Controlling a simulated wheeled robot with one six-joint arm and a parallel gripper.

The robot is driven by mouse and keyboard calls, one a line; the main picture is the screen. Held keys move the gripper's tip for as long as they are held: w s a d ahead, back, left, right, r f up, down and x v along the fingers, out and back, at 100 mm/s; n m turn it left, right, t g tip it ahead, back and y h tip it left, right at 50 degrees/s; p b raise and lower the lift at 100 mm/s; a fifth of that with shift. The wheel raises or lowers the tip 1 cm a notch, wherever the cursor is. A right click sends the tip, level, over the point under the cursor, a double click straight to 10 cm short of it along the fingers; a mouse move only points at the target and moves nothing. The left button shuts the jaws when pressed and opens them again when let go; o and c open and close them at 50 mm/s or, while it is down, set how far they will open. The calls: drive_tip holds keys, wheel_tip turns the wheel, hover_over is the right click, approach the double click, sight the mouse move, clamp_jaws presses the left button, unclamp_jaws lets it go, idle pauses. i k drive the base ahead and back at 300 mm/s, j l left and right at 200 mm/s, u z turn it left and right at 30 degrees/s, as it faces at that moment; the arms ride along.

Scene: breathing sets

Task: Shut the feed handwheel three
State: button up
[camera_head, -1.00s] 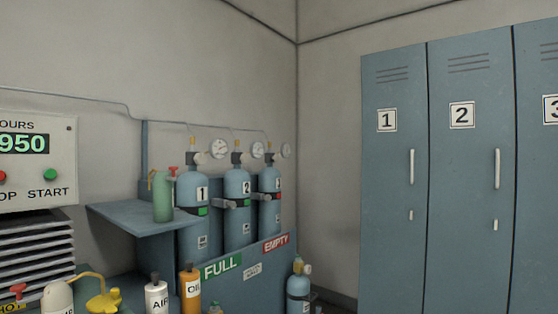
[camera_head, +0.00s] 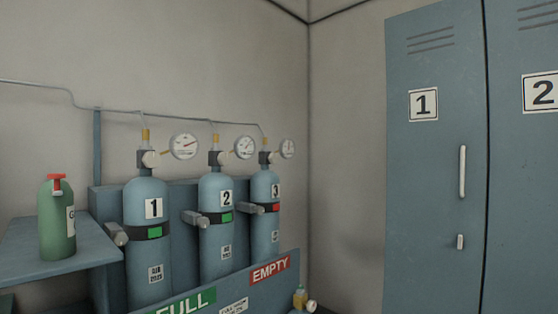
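Three blue-grey cylinders stand in a rack against the wall, numbered 1 (camera_head: 146,255), 2 (camera_head: 215,245) and 3 (camera_head: 264,235). Cylinders 1 and 2 carry green tags; cylinder 3 carries a red tag (camera_head: 272,208). My gripper is not in view.
A green bottle with a red top (camera_head: 57,220) stands on a shelf (camera_head: 70,258) at left. A low panel with FULL and EMPTY signs (camera_head: 271,270) fronts the cylinders. Lockers 1 (camera_head: 430,180) and 2 (camera_head: 530,200) stand at right.

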sight(274, 158)
drive_tip(key=i+l+u, duration=0.1)
drive_tip(key=i+l, duration=0.6)
drive_tip(key=i+l+u, duration=0.15)
drive_tip(key=i+l, duration=0.5)
drive_tip(key=l, duration=0.2)
